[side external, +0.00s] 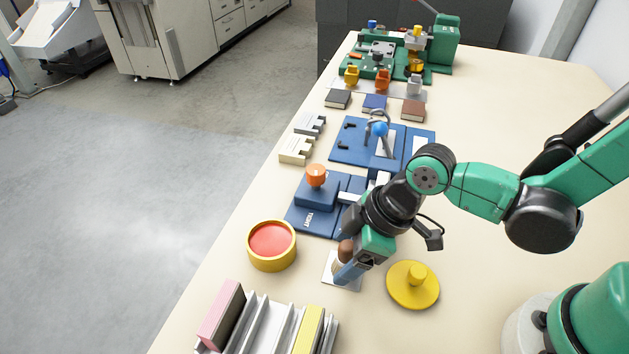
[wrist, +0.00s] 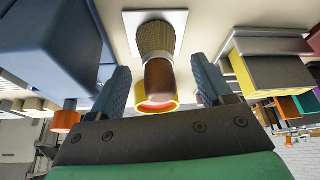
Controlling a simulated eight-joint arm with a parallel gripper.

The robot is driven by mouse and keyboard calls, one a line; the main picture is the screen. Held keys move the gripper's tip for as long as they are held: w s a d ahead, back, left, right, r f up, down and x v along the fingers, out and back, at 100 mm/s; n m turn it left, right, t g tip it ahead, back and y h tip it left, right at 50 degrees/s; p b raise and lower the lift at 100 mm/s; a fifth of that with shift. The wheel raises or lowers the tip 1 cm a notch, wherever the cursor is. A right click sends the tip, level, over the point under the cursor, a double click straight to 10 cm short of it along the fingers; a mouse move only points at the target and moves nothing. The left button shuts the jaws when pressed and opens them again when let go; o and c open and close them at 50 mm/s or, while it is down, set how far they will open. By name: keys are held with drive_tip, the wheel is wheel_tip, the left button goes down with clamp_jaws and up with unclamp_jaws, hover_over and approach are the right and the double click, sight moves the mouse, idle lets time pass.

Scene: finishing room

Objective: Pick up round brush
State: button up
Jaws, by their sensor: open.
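My gripper (wrist: 161,72) is open, with one blue finger on each side of the brush and visible gaps between fingers and handle. The white plate (side external: 328,271) lies on the table under the brush.
A yellow knobbed disc (side external: 413,291) is right of my gripper. A yellow pot with a red top (side external: 271,243) is left. A blue press with an orange knob (side external: 316,188) stands behind. A slotted rack (side external: 268,325) is in front.

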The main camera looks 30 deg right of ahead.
sight(348, 245)
drive_tip(key=shift+f, duration=0.1)
clamp_jaws()
idle(0.5)
wheel_tip(348, 245, up, 20)
idle(0.6)
